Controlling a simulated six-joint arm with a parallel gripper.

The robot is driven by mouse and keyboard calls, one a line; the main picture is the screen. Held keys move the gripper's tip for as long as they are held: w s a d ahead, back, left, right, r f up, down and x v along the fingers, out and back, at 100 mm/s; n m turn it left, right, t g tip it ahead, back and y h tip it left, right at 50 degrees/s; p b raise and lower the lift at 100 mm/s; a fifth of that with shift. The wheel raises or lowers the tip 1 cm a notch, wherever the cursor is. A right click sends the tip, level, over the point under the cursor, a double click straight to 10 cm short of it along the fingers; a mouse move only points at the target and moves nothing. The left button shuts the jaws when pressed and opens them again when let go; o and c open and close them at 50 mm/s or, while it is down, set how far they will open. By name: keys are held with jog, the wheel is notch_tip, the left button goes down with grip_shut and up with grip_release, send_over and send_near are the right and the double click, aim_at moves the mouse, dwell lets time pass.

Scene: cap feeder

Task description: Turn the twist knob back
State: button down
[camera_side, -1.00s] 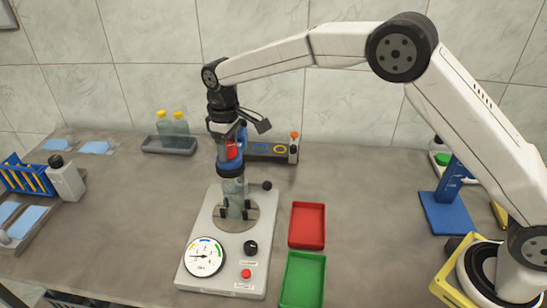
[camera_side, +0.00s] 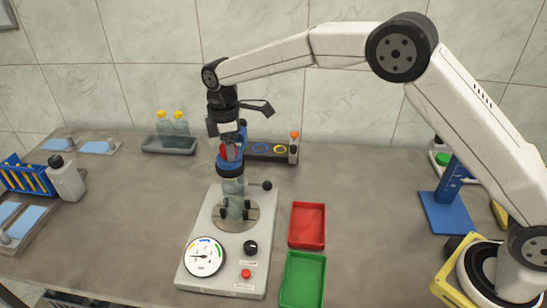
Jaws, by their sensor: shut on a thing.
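The grey tester (camera_side: 206,222) stands on the bench, with a white dial (camera_side: 205,257), a black knob (camera_side: 251,247) and a red button (camera_side: 246,273) on its top. A clear bottle (camera_side: 234,187) stands upright, held low down between black pegs on a round plate. A blue and red piece (camera_side: 229,169) sits on top of the bottle. My gripper (camera_side: 231,150) points straight down and is shut on this piece; its fingers are partly hidden. My gripper is well above and apart from the black knob. Which of these is the twist knob, I cannot tell.
A red tray (camera_side: 307,225) and a green tray (camera_side: 303,279) lie right of the tester. Behind is a dark holder (camera_side: 270,151) with coloured rings. A black-balled lever (camera_side: 267,185) sticks out beside the bottle.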

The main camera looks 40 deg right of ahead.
jog(key=shift+a, duration=0.1)
jog(key=shift+c, duration=0.8)
grip_release()
jog(key=m, duration=0.4)
jog(key=shift+m, duration=2.1)
